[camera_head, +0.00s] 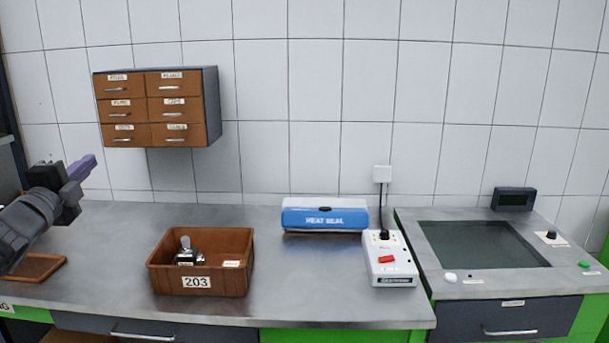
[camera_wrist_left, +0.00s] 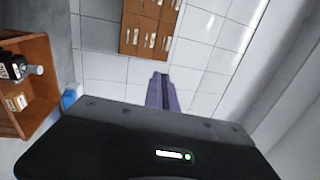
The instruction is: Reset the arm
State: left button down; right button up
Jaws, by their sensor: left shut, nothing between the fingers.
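My left gripper (camera_head: 82,168) shows at the left edge of the head view, raised above the bench with its purple fingers pointing to the upper right. The fingers are shut with nothing between them. They also show in the left wrist view (camera_wrist_left: 162,92), closed together in front of the tiled wall. The gripper touches nothing. My right gripper is in neither view.
A drawer cabinet (camera_head: 150,108) hangs on the wall. A blue heat sealer (camera_head: 325,216), a white switch box (camera_head: 388,262) and a dark-screened panel (camera_head: 480,245) stand farther right. A brown tray (camera_head: 40,266) lies below my left arm.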

pick_arm(q)
jog(key=w+d+f+n+g, duration=0.25)
jog(key=f+n, duration=0.35)
jog(key=f, duration=0.5)
jog(key=w+d+f+n+g, duration=0.1)
jog(key=d+f+n, duration=0.35)
jog(key=f, duration=0.65)
jog(key=s+d+f+n+g+h, duration=0.15)
jog(key=d+f, duration=0.25)
jog(key=f, duration=0.4)
jog(key=s+d+f+n+g, duration=0.2)
jog(key=d+f+n, duration=0.15)
jog(key=f, duration=0.45)
jog(key=s+d+f+n+g, duration=0.15)
jog(key=d+f, duration=0.25)
jog(key=f, duration=0.4)
jog(key=s+d+f+n+g+h, duration=0.2)
jog(key=s+d+f+g, duration=0.3)
jog(key=s+d+f, duration=0.65)
jog(key=s+d+f+g, duration=0.3)
jog(key=s+d+f, duration=0.2)
jog(key=s, duration=0.6)
jog(key=s+d+f+g+h, duration=0.1)
jog(key=s+d+f+g, duration=0.2)
jog(key=s, duration=0.9)
jog(key=d+x, duration=0.1)
jog(key=x, duration=0.4)
jog(key=shift+s+r, duration=0.15)
jog(key=shift+s, duration=0.15)
